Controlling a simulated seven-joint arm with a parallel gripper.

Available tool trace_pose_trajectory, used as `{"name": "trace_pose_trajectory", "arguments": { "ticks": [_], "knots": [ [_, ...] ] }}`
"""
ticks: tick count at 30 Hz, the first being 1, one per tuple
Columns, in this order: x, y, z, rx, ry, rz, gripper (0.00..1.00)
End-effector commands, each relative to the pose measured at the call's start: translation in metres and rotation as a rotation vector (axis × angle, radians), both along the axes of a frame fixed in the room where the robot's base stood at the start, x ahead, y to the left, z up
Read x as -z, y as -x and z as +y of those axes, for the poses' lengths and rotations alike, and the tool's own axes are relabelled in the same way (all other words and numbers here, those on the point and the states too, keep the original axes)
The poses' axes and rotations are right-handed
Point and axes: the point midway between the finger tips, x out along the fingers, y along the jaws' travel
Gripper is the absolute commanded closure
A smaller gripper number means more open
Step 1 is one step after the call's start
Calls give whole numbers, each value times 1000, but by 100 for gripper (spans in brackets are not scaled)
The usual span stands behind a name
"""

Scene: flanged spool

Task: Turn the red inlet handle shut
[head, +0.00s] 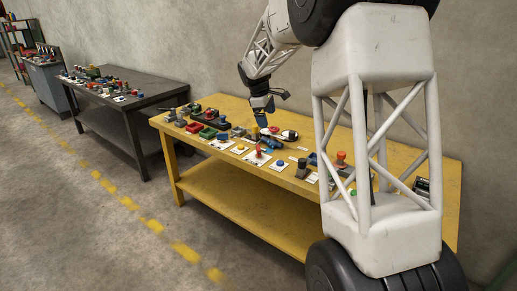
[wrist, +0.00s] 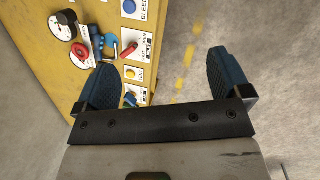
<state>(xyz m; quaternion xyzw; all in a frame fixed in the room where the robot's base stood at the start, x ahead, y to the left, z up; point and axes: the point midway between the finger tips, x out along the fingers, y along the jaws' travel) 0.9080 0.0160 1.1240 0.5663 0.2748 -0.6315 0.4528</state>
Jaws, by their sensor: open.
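The red inlet handle (wrist: 129,50) is a small red lever on a white plate with printed lettering at the yellow table's front edge. It sits in the upper middle of the wrist view, angled across its plate. In the head view the red handle (head: 257,153) stands on its white plate along the front row. My gripper (wrist: 167,84) is open and empty, its two blue fingers wide apart. The handle lies beyond the left finger, apart from it. In the head view my gripper (head: 262,108) hangs above the table, behind the handle.
A blue button (wrist: 130,7) labelled BLEED and a yellow button (wrist: 131,72) flank the handle. A red round knob (wrist: 80,51) and blue parts (wrist: 109,42) lie behind it. The yellow table (head: 225,182) holds several other items. Bare floor (wrist: 187,30) lies in front.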

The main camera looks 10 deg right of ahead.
Motion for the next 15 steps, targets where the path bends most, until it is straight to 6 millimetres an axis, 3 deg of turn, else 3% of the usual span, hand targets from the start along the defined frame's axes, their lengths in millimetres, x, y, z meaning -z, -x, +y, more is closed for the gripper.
{"name": "trace_pose_trajectory", "arguments": {
  "ticks": [15],
  "knots": [
    [76, -102, 13, -199, 64, 87, 4]
  ]
}}
